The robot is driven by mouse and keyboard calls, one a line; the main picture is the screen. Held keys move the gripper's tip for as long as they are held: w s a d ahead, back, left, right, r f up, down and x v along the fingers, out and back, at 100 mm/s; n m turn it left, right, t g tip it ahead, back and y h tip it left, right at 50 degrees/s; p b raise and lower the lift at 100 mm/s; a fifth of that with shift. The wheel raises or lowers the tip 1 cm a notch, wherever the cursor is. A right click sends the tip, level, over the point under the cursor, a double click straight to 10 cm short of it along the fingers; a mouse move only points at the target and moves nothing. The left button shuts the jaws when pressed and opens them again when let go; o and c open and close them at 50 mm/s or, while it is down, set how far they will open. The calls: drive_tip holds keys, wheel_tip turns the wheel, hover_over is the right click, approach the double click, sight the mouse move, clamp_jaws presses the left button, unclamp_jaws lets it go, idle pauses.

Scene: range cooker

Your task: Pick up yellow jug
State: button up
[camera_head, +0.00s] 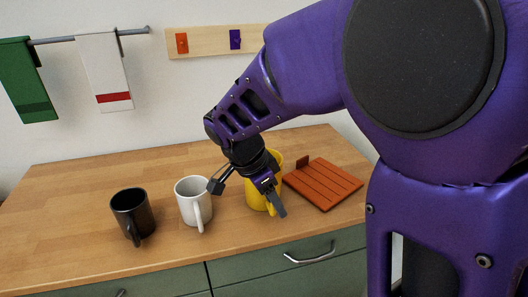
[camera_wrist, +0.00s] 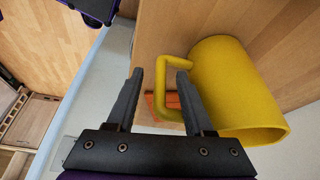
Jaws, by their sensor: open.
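The yellow jug (camera_head: 255,194) stands upright on the wooden worktop, partly hidden behind my gripper in the head view. In the wrist view the yellow jug (camera_wrist: 238,88) is at the right, with its handle (camera_wrist: 170,92) pointing left. My gripper (camera_head: 250,190) is at the jug's front side, close to the handle. In the wrist view my gripper (camera_wrist: 160,80) is open, its two dark fingers apart, and the handle shows between and beyond the fingertips. I cannot tell whether a finger touches it.
A white mug (camera_head: 190,203) and a black mug (camera_head: 130,215) stand left of the jug. An orange slatted board (camera_head: 325,184) lies to its right. Green drawers with a metal handle (camera_head: 309,254) are below the worktop's front edge. Towels (camera_head: 105,72) hang on the wall rail.

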drive_tip(key=shift+w+d+f, duration=0.1)
drive_tip(key=shift+f, duration=0.15)
clamp_jaws()
drive_tip(key=shift+r, duration=0.1)
idle(1.2)
